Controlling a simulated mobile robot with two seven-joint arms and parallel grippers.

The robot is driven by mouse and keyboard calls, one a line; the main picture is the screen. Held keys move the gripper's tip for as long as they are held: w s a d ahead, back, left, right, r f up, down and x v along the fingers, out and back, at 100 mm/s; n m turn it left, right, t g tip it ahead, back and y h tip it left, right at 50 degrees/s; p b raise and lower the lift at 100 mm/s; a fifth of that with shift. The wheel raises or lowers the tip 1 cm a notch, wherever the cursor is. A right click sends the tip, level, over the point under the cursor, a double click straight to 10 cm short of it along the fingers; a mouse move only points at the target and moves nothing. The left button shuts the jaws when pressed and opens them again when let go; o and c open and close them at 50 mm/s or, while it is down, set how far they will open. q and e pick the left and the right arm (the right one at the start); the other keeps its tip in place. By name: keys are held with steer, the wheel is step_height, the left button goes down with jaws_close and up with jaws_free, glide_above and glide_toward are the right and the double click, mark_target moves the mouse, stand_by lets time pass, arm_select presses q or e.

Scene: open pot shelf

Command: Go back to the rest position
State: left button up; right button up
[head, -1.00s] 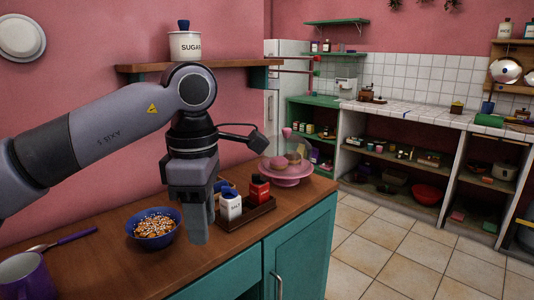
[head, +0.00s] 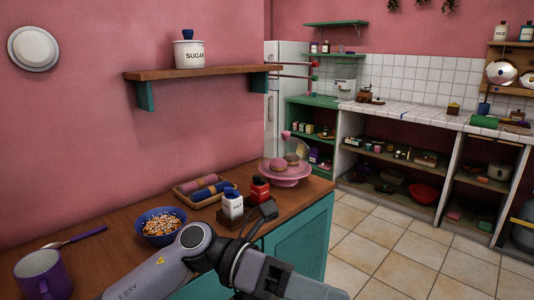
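My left arm (head: 172,268) comes in at the bottom edge, bent low over the front of the wooden counter. The body of my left gripper (head: 285,283) points to the lower right and runs out of the picture. Its fingertips are not visible, so I cannot tell whether it is open or shut. A small dark part (head: 262,215) sticks up from the wrist, in front of the tray with the shakers. My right gripper is not in view.
On the counter (head: 100,255) stand a purple mug (head: 45,277), a blue bowl of food (head: 160,226), a tray of rolled cloths (head: 205,188), white and red shakers and a pink cake stand (head: 287,176). A sugar jar (head: 188,52) sits on the wall shelf. Tiled floor lies open at right.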

arm_select(q)
steer(key=w+a+f+n+t+y+p, duration=0.1)
steer(key=w+a+f+n+t, duration=0.3)
steer(key=n+t, duration=0.6)
steer(key=w+a+f+n+t+y+p, duration=0.1)
steer(key=a+f+n+t+y, duration=0.15)
steer(key=a+n+t, duration=0.75)
steer(key=w+f+n+t+y+p, duration=0.1)
steer(key=w+f+n+t, duration=0.3)
steer(key=n, duration=1.2)
steer(key=s+a+f+n+g+y, duration=0.3)
steer(key=s+a+f+n+y, duration=0.1)
steer(key=s+f, duration=0.4)
steer(key=s+a+f+n+g+y+p, duration=0.1)
steer(key=s+a+f+n+g+y, duration=0.2)
steer(key=f, duration=1)
steer(key=s+a+n+y, duration=0.2)
steer(key=s+a+n, duration=0.2)
steer(key=s+a, duration=0.1)
steer(key=shift+s+a+p, duration=0.3)
steer(key=shift+s+a, duration=0.1)
steer(key=shift+a, duration=0.35)
steer(key=shift+f, duration=0.1)
